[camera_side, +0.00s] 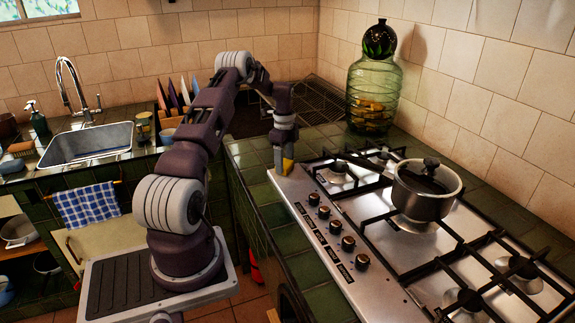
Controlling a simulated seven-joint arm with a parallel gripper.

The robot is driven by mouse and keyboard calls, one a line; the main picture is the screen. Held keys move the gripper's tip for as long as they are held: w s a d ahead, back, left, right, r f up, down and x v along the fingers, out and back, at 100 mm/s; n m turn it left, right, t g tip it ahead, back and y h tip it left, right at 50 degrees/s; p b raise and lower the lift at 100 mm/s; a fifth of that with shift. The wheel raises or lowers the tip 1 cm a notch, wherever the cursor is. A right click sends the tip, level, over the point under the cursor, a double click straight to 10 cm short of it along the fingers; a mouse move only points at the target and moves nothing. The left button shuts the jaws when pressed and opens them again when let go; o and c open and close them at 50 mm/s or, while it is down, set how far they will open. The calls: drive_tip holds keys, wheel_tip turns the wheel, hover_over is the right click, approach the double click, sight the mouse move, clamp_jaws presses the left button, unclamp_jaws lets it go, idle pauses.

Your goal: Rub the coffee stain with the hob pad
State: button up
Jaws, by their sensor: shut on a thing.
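A lidded pot (426,200) stands on the hob's black grates. A row of black knobs (324,213) runs along the hob's front. A green glass jar (374,90) stands behind. A sink (85,143) is at the left. Green tiles (255,155) left of the hob are clear.

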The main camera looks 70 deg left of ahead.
drive_tip(key=shift+r, duration=3.95)
